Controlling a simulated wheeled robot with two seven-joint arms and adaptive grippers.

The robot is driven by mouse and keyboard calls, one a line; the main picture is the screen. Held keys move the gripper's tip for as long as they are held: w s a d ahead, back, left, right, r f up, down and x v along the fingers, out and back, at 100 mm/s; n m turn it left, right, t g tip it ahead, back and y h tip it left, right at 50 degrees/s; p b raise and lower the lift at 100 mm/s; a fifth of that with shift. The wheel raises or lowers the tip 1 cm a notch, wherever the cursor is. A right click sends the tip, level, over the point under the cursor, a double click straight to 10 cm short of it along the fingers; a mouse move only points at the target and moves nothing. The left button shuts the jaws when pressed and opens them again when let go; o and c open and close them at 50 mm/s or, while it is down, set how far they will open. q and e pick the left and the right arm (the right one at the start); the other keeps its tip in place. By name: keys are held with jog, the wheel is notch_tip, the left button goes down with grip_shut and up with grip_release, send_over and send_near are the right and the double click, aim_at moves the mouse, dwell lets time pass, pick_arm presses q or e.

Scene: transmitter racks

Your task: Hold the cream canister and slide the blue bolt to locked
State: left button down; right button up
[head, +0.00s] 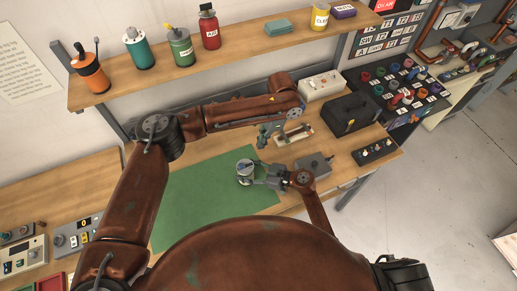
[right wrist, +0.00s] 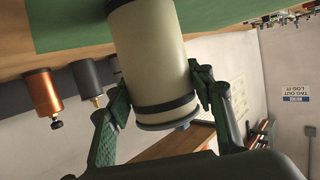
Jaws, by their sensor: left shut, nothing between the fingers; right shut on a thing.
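The cream canister (right wrist: 153,62) is between the fingers of my right gripper (right wrist: 163,100) in the right wrist view. It has a dark band and a grey end. A small blue part (right wrist: 183,126), likely the bolt, shows at that end, mostly hidden; I cannot tell its position. In the head view the canister's round top (head: 244,167) faces up over the green mat, and my right gripper (head: 254,176) is shut on it from the right. My left gripper (head: 262,143) is shut and empty, above and a little right of the canister, apart from it.
The green mat (head: 190,203) lies on the wooden bench. A pale board fixture (head: 296,136), a grey box (head: 314,165), a black case (head: 350,114) and a small switch panel (head: 373,151) stand to the right. A shelf (head: 235,46) with several bottles runs behind.

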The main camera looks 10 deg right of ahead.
dwell(0.4)
jog(key=o, duration=1.5)
jog(key=shift+d, duration=0.1)
